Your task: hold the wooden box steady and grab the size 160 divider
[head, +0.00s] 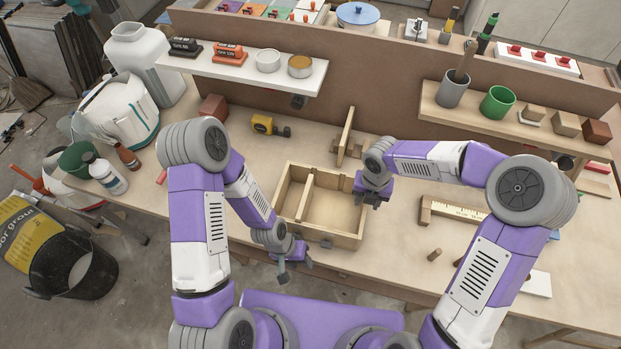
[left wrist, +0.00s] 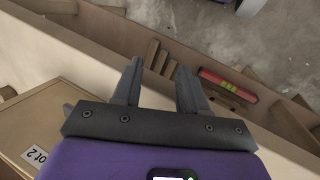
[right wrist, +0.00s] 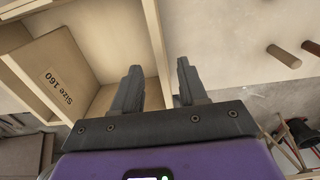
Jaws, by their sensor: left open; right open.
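The wooden box (head: 345,240) stands on the bench and is open at the top. A thin divider (head: 306,195) parts its inside into a narrow left and a wide right compartment. In the right wrist view, a panel printed "Size 160" (right wrist: 60,82) shows inside the box; I cannot tell if it is that divider. My right gripper (right wrist: 158,66) is open and empty, its fingers on either side of the box's right wall (right wrist: 155,35). My left gripper (head: 294,268) is open and empty in front of the box, near the bench's front edge.
Another thin wooden board (head: 347,130) stands upright behind the box. A wooden piece with a ruler (head: 455,211) and pegs (head: 434,255) lie right. In the left wrist view, a red level (left wrist: 228,85) lies below the bench edge.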

